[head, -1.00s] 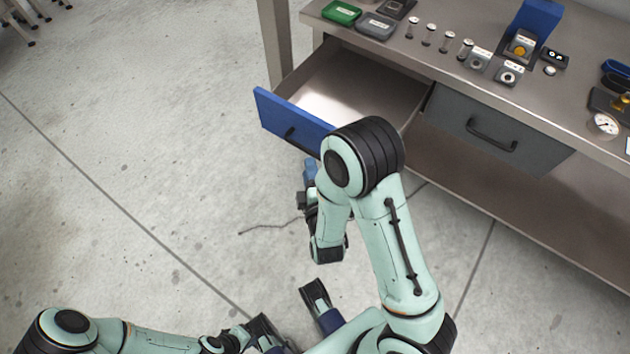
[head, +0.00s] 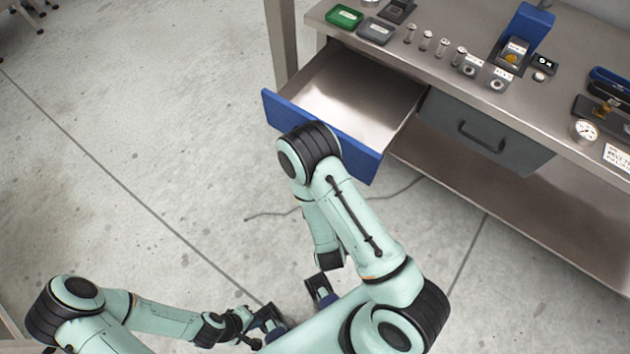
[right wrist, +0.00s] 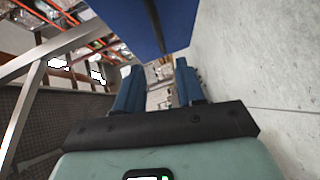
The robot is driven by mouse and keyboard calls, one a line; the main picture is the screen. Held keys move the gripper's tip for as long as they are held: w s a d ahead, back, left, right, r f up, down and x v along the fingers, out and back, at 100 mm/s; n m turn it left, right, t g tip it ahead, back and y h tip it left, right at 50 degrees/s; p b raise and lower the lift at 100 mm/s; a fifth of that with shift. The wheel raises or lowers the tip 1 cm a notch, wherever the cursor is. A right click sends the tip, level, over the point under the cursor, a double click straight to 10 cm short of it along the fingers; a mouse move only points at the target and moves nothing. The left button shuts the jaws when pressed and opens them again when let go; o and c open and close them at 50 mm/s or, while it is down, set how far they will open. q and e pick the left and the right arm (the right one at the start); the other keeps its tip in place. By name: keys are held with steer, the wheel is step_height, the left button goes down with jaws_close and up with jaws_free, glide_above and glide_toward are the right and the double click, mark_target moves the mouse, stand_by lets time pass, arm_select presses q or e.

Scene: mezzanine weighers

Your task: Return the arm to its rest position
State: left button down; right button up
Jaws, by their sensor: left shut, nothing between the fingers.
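My left gripper (head: 264,328) is low in the head view, near my base. It is shut and empty, well away from the bench. My right arm (head: 350,215) reaches up, its elbow overlapping the lower edge of the blue drawer front in the head view. A blue panel (right wrist: 120,22), probably the drawer front, fills the top of that view, above and beyond the fingers.
The metal bench (head: 395,48) has an open, empty-looking drawer (head: 335,85) with a blue front (head: 360,157). A grey drawer (head: 440,110) beside it is shut. Trays, small weights and a gauge (head: 584,131) stand on top.

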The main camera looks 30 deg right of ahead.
stand_by(0.3)
steer(key=s+a+f+m+g+y+p, duration=0.1)
steer(key=s+f+m+g+y, duration=0.1)
steer(key=s+f+m+g, duration=0.4)
steer(key=s+a+f+m+g+y+p, duration=0.1)
steer(key=f+m+g+y, duration=0.2)
steer(key=f, duration=0.5)
arm_select(q)
steer(key=r, duration=0.1)
steer(key=w+r+p, duration=0.1)
steer(key=r, duration=0.2)
steer(key=shift+w+p, duration=0.3)
steer(key=shift+w, duration=0.1)
arm_select(e)
steer(key=s+a+f+m+g+y, duration=0.1)
steer(key=s+a+m+g+y, duration=0.3)
steer(key=s+a+m+g, duration=0.3)
steer(key=s, duration=0.4)
steer(key=shift+s+y, duration=0.25)
steer(key=shift+y, duration=0.15)
arm_select(q)
steer(key=shift+w+d, duration=0.1)
arm_select(e)
steer(key=shift+s+d, duration=0.1)
steer(key=shift+d, duration=0.1)
